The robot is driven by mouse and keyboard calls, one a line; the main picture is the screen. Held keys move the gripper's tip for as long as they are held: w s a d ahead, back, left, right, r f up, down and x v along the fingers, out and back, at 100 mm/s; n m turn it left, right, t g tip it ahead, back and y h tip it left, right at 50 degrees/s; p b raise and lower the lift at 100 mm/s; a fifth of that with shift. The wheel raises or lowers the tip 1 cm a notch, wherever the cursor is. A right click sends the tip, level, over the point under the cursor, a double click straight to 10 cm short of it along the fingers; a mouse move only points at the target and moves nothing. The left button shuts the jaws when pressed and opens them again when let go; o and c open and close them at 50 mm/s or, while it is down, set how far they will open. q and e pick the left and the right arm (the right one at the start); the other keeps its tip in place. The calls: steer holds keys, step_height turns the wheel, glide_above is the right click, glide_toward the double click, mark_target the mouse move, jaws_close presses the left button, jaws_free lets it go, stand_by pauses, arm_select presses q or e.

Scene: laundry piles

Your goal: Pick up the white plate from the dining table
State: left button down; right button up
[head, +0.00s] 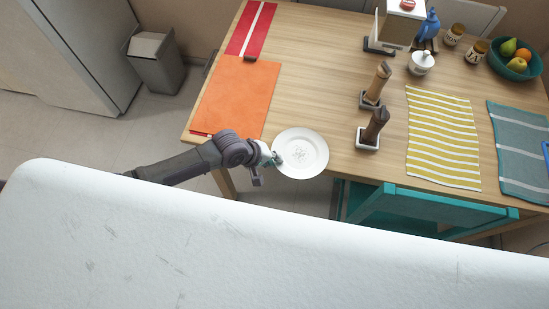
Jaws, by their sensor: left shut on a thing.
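The white plate (306,150) is round, with a faint pattern at its middle. It is at the near edge of the wooden dining table (318,75) and overhangs that edge. My left gripper (277,158) comes in from the left and is shut on the plate's left rim. I cannot tell whether the plate touches the tabletop or is a little above it. My right gripper is not in view.
An orange placemat (238,98) lies left of the plate. A yellow striped cloth (442,140) lies farther right. A teal chair (400,205) stands at the near edge. A fruit bowl (515,66) is at the far right.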

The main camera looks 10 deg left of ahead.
arm_select(q)
steer(key=shift+s+f, duration=0.15)
steer(key=shift+f, duration=0.05)
steer(key=c, duration=1.1)
jaws_free()
steer(key=shift+r, duration=0.1)
steer(key=shift+r, duration=0.1)
steer(key=v, duration=1.1)
steer(key=shift+a+r, duration=0.2)
steer(key=shift+r, duration=0.15)
